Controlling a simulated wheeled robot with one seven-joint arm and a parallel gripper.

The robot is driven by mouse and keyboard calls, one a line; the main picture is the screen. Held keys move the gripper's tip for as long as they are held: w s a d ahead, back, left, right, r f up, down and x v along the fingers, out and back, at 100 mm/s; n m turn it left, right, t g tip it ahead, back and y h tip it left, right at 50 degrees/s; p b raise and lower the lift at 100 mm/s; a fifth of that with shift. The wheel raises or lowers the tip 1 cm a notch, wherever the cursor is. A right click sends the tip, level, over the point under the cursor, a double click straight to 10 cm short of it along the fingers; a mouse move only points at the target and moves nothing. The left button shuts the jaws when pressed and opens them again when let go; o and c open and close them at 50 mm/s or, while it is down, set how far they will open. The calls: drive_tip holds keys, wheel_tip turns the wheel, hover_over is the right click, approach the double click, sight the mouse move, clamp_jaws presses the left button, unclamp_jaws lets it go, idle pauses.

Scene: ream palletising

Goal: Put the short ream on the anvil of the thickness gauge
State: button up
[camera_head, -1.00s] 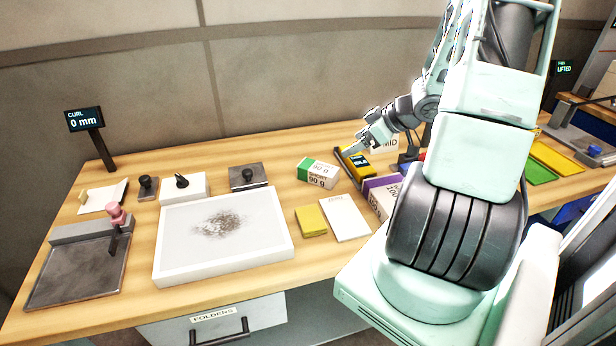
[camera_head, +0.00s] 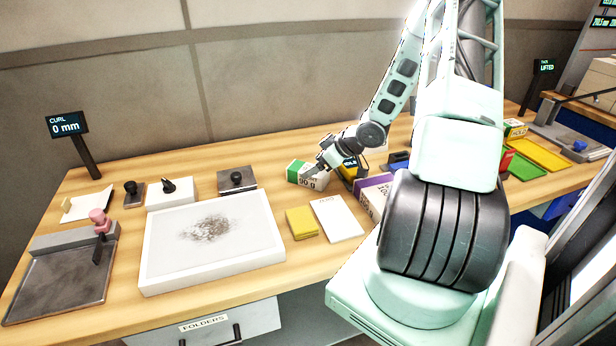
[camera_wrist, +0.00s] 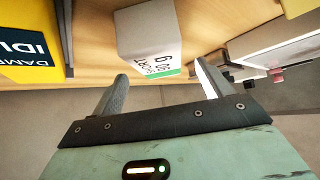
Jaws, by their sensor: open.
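The short ream (camera_head: 298,170), a white box with a green end and "90 g" print, stands at the back middle of the bench. In the wrist view the ream (camera_wrist: 150,38) lies just ahead of my fingers, its "SHORT" label facing me. My gripper (camera_wrist: 160,86) is open, with one finger towards each side of the ream and nothing held. In the head view my gripper (camera_head: 318,166) is at the ream's right end; contact is unclear. The thickness gauge, with its "LIFTED" display (camera_head: 544,67), is at the far right; its grey base (camera_head: 562,138) shows partly.
A yellow "IDLE" device (camera_head: 349,169) stands close right of the ream. A purple-and-white ream (camera_head: 372,193) is nearer, partly behind my arm. A yellow pad (camera_head: 302,223) and white pad (camera_head: 337,219) lie in front. Green (camera_head: 526,166) and yellow (camera_head: 538,154) trays lie right.

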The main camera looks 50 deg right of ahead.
drive_tip(key=x, duration=0.4)
drive_tip(key=shift+f, duration=0.25)
drive_tip(key=c, duration=1.3)
drive_tip(key=shift+r, duration=0.1)
